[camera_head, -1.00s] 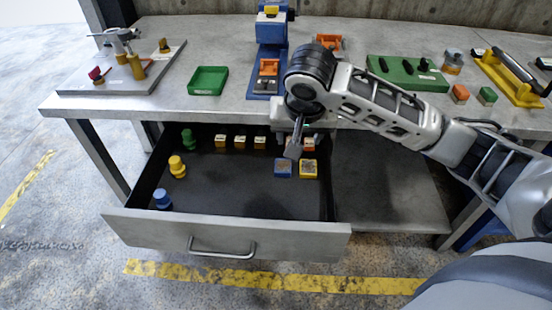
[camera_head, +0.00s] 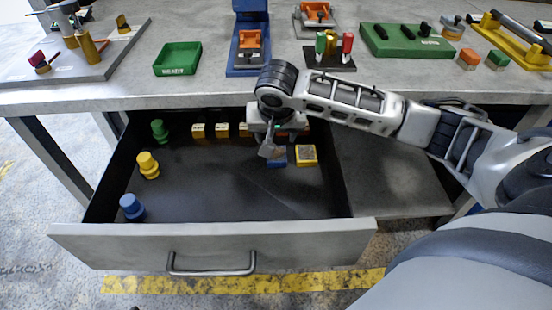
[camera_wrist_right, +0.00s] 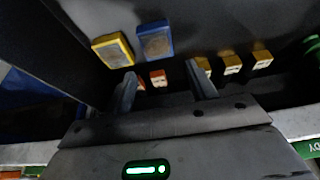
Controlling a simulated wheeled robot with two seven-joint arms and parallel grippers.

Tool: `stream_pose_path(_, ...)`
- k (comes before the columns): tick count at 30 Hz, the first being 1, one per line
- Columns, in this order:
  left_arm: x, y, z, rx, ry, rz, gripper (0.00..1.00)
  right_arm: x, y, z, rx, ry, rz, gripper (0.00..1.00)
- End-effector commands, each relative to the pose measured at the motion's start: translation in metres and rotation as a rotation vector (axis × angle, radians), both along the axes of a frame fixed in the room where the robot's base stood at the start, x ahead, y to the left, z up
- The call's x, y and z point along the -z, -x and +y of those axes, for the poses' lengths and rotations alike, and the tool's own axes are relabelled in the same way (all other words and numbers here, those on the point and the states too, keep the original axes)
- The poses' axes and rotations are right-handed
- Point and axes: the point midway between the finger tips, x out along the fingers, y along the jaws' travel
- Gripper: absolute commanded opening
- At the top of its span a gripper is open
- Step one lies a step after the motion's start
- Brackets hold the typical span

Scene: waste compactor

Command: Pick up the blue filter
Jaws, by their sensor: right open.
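The blue filter (camera_head: 277,160) is a flat blue square piece lying in the open drawer (camera_head: 215,245), left of a yellow square one (camera_head: 306,155). My right gripper (camera_head: 269,150) hangs over the drawer and partly covers the blue filter in the head view. In the right wrist view, the blue filter (camera_wrist_right: 155,40) shows a grey-brown square face, with the yellow one (camera_wrist_right: 112,49) at its left. My right fingers (camera_wrist_right: 163,85) are open with nothing gripped between them, and the filter lies beyond their tips. My left gripper is not in view.
The drawer's middle is clear. The table (camera_head: 210,90) overhangs behind, with a green tray (camera_head: 178,58) on it.

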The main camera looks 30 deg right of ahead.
Motion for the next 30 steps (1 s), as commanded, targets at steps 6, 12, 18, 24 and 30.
stream_pose_path(6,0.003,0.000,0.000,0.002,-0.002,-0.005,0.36,0.021,-0.007,-0.004,-0.001,0.000,-0.001,0.56)
stream_pose_path(12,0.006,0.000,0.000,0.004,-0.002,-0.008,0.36,0.044,-0.007,-0.007,0.000,0.002,0.003,0.56)
stream_pose_path(18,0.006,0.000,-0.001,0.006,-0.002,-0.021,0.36,0.070,-0.013,-0.011,-0.001,0.000,0.000,0.56)
stream_pose_path(24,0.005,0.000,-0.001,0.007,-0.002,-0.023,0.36,0.074,-0.015,-0.012,-0.002,0.000,-0.001,0.56)
stream_pose_path(30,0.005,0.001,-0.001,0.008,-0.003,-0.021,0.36,0.074,-0.015,-0.012,-0.002,0.000,-0.001,0.31)
